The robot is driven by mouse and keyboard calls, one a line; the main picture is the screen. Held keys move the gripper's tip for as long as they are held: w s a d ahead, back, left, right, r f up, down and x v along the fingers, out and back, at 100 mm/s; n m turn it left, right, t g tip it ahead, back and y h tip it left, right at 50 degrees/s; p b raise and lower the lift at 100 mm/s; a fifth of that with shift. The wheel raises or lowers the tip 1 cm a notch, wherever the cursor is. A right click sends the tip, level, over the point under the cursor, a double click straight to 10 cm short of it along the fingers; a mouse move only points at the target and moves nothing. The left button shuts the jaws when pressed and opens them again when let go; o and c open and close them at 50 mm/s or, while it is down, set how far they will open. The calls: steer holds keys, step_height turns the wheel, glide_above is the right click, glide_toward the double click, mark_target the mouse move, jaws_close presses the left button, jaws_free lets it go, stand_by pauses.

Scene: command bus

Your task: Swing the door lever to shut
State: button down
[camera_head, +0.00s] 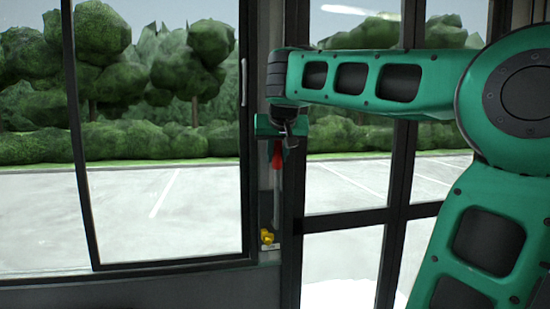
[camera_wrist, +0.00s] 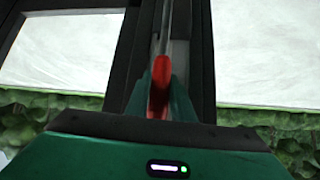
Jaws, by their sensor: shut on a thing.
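The door lever is a thin grey rod with a red grip (camera_head: 278,150), set on a narrow pillar between the window and the door. Its rod (camera_head: 277,200) runs roughly upright, from a yellow part (camera_head: 267,237) at the bottom up to the red grip. My gripper (camera_head: 279,141) is at the top of the lever, shut around the red grip. The wrist view shows the red grip (camera_wrist: 160,85) between the green fingers of my gripper (camera_wrist: 160,90). The fingers and wrist partly hide the grip.
The folding door (camera_head: 395,200) with dark frames and glass panes stands right of the lever. A large window with a dark frame (camera_head: 80,190) is on the left. My arm spans the right side of the head view.

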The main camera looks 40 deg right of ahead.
steer(key=shift+s+d+f, duration=0.2)
steer(key=shift+f, duration=0.05)
steer(key=c, duration=1.5)
jaws_free()
steer(key=shift+w, duration=0.1)
steer(key=shift+c, duration=0.2)
steer(key=shift+r, duration=0.1)
steer(key=shift+a+r, duration=0.1)
steer(key=shift+r, duration=0.05)
steer(key=v, duration=1)
